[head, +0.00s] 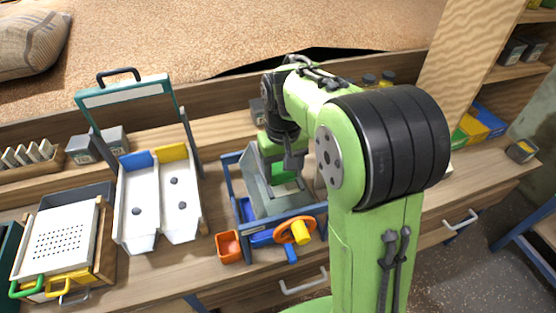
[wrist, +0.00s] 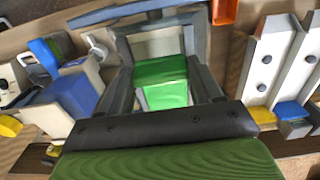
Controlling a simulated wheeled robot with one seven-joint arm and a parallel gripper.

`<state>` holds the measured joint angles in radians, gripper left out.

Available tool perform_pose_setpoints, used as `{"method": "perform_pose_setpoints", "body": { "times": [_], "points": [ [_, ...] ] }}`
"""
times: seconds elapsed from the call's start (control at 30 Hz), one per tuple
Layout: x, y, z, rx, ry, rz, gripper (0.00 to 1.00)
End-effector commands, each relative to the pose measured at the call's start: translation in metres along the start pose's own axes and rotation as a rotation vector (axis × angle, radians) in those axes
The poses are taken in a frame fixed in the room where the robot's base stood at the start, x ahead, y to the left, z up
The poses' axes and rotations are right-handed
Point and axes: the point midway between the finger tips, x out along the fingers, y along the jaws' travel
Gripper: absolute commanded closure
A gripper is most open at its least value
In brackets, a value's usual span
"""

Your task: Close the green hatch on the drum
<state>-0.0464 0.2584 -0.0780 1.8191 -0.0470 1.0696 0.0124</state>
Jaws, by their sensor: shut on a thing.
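The green hatch (head: 284,171) is on the grey drum (head: 262,196), inside a blue frame, in the middle of the head view. In the wrist view the hatch (wrist: 162,72) shows as a green panel in front of my gripper, with the grey drum (wrist: 158,44) beyond it. My gripper (head: 291,160) reaches down from above at the hatch and is shut on it. The exact contact is partly hidden by my gripper and arm. I cannot tell the hatch's exact angle.
A blue frame (head: 244,211) surrounds the drum. An orange wheel with a yellow handle (head: 299,232) is at its front, and an orange bucket (head: 229,247) stands at its left. A white two-channel chute (head: 160,206) is further left. A perforated white tray (head: 60,238) stands at far left.

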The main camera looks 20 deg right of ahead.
Motion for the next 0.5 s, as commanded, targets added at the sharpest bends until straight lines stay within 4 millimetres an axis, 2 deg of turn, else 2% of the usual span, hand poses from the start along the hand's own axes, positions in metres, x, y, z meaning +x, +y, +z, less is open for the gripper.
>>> {"method": "perform_pose_setpoints", "body": {
  "times": [0.1, 0.2, 0.5],
  "points": [
    [0.000, 0.000, 0.022, 0.001, 0.007, 0.000, 0.90],
    [0.000, 0.000, 0.032, 0.000, 0.008, 0.000, 0.90],
    [-0.001, 0.000, 0.035, 0.000, 0.003, 0.000, 0.91]
  ]
}}
